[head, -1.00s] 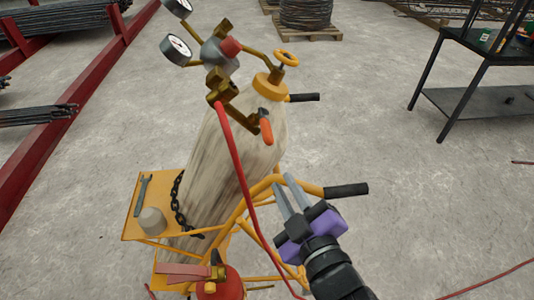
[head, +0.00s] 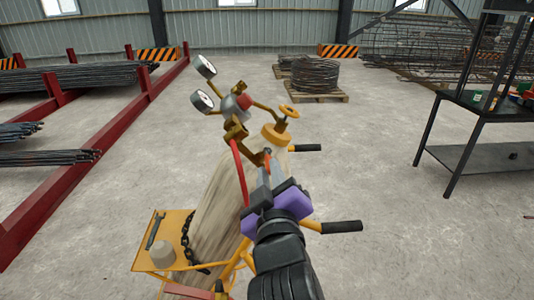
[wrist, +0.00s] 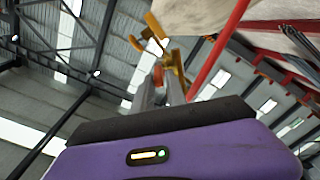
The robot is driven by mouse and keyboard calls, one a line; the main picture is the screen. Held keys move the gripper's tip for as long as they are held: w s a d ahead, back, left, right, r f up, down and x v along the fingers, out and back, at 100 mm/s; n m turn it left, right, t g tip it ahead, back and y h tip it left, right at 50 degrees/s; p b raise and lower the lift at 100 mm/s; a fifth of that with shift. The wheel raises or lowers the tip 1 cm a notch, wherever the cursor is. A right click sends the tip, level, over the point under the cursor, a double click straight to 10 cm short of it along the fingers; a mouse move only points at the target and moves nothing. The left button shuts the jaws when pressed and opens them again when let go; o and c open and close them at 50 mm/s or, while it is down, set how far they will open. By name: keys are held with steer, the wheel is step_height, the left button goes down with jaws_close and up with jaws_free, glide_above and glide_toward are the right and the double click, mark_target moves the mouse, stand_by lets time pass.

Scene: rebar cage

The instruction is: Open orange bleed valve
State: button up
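The orange bleed valve (head: 267,156) is a small handle at the lower end of the brass regulator fitting (head: 238,130) on the gas cylinder (head: 222,205). My gripper (head: 270,174) is just below and in front of it, with its fingers pointing up toward it and partly hiding it. In the wrist view the two grey fingers (wrist: 161,92) stand apart, and the orange valve (wrist: 158,74) shows near their tips. The frames do not show whether the fingers touch it. The gripper looks open.
A red hose (head: 239,172) hangs left of my gripper. The yellow cart has black handles (head: 342,227) and a shelf (head: 150,240) with a wrench and a grey cup. A dark table (head: 480,155) stands right.

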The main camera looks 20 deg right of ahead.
mark_target(267, 158)
steer(key=p+x, duration=0.1)
steer(key=x, duration=0.5)
steer(key=shift+w+d, duration=0.1)
steer(key=shift+w, duration=0.15)
jaws_close()
stand_by(1.2)
